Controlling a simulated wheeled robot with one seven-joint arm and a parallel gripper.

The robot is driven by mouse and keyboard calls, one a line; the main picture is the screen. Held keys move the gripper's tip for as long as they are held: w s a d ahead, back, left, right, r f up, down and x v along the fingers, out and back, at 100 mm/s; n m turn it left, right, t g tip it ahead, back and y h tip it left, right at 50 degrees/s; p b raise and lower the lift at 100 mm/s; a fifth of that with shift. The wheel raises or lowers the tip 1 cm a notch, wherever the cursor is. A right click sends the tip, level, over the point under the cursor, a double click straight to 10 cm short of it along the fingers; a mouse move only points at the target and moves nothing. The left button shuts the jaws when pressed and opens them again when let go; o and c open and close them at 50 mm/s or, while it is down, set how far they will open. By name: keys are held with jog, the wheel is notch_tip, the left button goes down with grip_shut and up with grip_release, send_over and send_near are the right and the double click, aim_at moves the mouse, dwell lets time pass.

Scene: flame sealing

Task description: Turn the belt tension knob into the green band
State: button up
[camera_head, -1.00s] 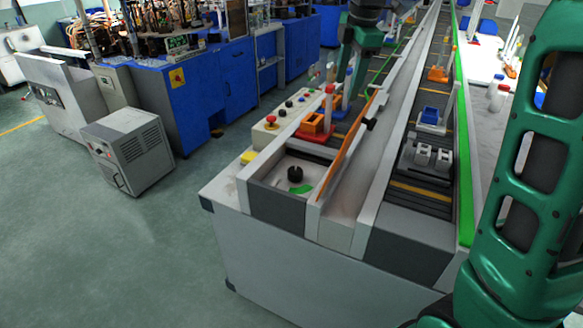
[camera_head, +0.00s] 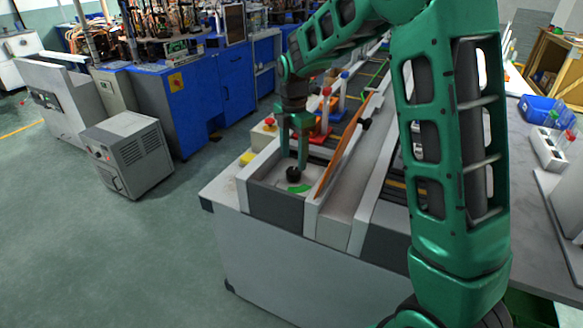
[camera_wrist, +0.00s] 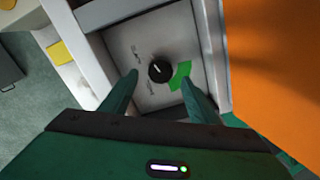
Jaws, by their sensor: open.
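The belt tension knob (camera_head: 293,174) is black and round, set on a pale plate at the near end of the conveyor. In the wrist view the knob (camera_wrist: 159,70) has a white pointer line that slants toward the upper right. The pointer is not on the band. My gripper (camera_wrist: 160,80) is open, its two fingers on either side of the knob with gaps between. In the head view my gripper (camera_head: 292,168) points down above the plate.
An orange panel (camera_wrist: 275,60) stands close to the right of the plate; its edge shows in the head view (camera_head: 340,148). Pale walls frame the plate. A yellow block (camera_wrist: 60,53) is at the left. A red-orange holder (camera_head: 322,128) stands behind.

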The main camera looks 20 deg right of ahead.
aim_at(293, 170)
jog(key=shift+f, duration=2.2)
jog(key=c, duration=1)
